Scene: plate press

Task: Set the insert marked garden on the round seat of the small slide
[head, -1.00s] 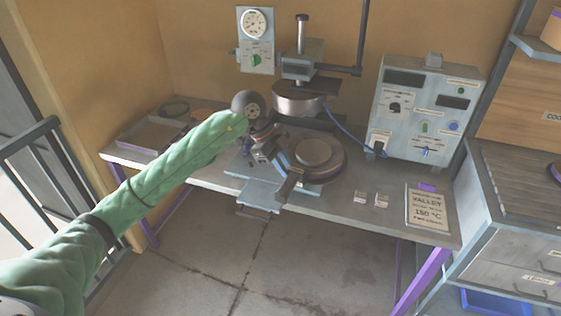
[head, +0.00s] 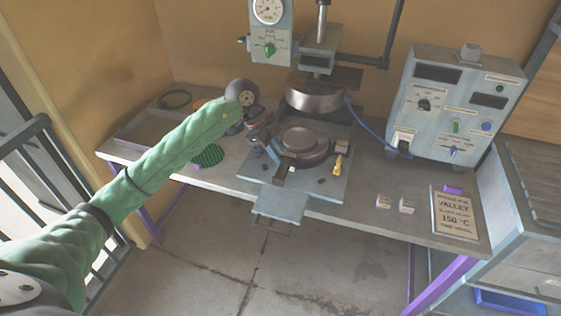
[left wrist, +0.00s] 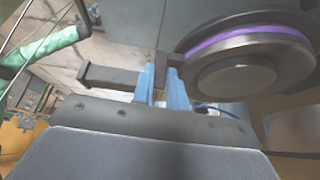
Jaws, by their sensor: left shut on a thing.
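My left gripper (head: 275,153) is shut on the dark bar handle of a round metal insert (head: 303,140). The left wrist view shows the blue fingers (left wrist: 163,82) around the handle, beside the disc with its purple band (left wrist: 245,40). No garden marking is legible on it. The small slide (head: 325,190) is a blue-grey plate with a front tongue, below the press head. The insert is over the middle of the slide and hides the round seat. I cannot tell whether it touches the seat. My right gripper is out of view.
The press head (head: 316,92) hangs just behind and above the insert. A yellow piece (head: 338,163) stands on the slide's right side. A green disc (head: 208,155) lies left.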

